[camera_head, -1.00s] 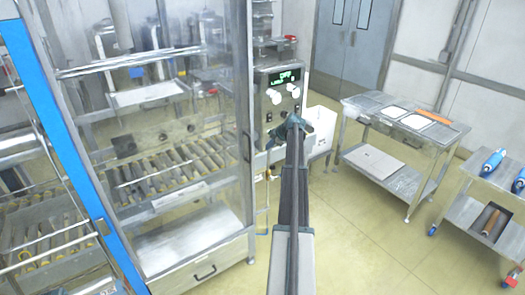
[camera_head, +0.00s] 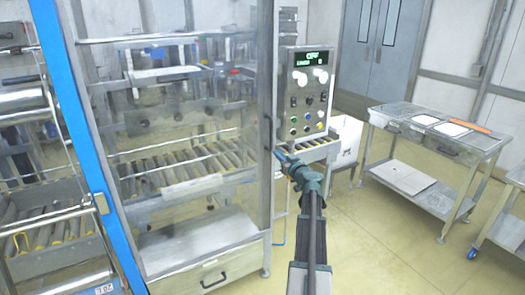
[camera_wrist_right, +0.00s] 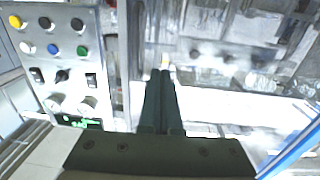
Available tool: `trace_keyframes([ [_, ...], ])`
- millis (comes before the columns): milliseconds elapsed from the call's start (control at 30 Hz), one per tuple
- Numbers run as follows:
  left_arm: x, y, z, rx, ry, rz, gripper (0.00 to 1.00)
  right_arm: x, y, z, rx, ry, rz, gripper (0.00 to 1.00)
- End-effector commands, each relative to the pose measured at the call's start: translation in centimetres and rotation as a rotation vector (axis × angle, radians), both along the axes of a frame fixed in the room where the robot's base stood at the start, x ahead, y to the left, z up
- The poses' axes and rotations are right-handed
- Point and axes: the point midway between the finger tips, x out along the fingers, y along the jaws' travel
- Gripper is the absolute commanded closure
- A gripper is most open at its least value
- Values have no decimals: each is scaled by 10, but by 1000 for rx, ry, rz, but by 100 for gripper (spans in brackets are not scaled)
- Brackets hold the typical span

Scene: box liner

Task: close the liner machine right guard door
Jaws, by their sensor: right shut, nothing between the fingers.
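The liner machine's right guard door (camera_head: 225,110) is a clear panel in a grey metal frame, between a blue post (camera_head: 88,150) and the control panel (camera_head: 305,95). Rollers show through it. A dark handle (camera_head: 268,130) sits on its right edge. I cannot tell whether the door is flush with its frame. My right gripper (camera_head: 281,154) is just right of that edge, below the control panel. In the right wrist view its fingers (camera_wrist_right: 161,78) are together and empty, pointing towards the machine, with the control panel at left. Contact with the door cannot be made out. My left gripper is not in view.
A steel table (camera_head: 440,127) with trays and a lower shelf stands at right, with part of another cart beyond it. A white box (camera_head: 346,140) stands behind my right arm. A drawer (camera_head: 210,272) is under the door. The floor at front right is clear.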

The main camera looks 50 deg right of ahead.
Motion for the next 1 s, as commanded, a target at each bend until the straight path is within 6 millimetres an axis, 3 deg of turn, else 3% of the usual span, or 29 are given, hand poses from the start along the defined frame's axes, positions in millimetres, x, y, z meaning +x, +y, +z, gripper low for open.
trace_keyframes([
  [267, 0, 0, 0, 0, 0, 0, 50, 9, -4, 1, 5, -5, -1, 100],
  [700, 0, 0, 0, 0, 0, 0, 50, 90, -33, 0, 3, -4, 1, 100],
  [1000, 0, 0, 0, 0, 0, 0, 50, 126, -45, 0, 3, -4, 0, 100],
])
